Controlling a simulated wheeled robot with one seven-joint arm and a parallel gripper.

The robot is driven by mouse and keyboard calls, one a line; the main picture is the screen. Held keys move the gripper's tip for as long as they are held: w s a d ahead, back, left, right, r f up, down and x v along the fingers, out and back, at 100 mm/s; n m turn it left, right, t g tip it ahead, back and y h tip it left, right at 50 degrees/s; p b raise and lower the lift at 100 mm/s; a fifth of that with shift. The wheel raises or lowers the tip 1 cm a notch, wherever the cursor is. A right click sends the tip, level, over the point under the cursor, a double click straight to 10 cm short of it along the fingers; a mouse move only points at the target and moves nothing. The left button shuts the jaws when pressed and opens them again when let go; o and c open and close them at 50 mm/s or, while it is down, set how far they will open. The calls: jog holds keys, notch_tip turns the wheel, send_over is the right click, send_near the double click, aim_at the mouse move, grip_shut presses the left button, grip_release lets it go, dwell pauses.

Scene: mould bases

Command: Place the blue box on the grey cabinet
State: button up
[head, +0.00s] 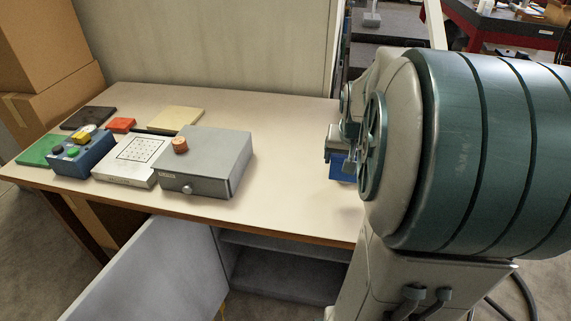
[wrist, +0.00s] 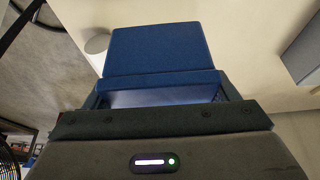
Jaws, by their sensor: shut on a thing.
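The blue box (head: 339,167) is in my gripper (head: 343,155) at the right side of the table, partly hidden by my arm. In the wrist view the blue box (wrist: 160,48) sticks out beyond my gripper (wrist: 160,97), which is shut on it. Whether the box touches the table is hard to tell. The grey cabinet (head: 228,160) stands on the table to the left of my gripper, apart from it. It has a round knob on its front, and a small brown-orange cylinder (head: 180,145) on its top near the left edge.
The wooden-edged table (head: 285,140) is clear between the grey cabinet and my gripper. Left of the cabinet are a white gridded box (head: 140,150), a blue box with coloured knobs (head: 88,158) and several flat coloured plates. A grey door (head: 160,275) hangs open below the front edge.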

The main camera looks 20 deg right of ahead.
jog(key=w+a+f, duration=0.4)
jog(key=w, duration=0.1)
jog(key=w+a+f, duration=0.2)
jog(key=w, duration=0.1)
jog(key=shift+a+p, duration=0.3)
jog(key=shift+a, duration=0.05)
jog(key=shift+s+f, duration=0.1)
jog(key=shift+f, duration=1.95)
jog(key=shift+f, duration=0.25)
jog(key=o, duration=1.2)
jog(key=shift+r, duration=0.1)
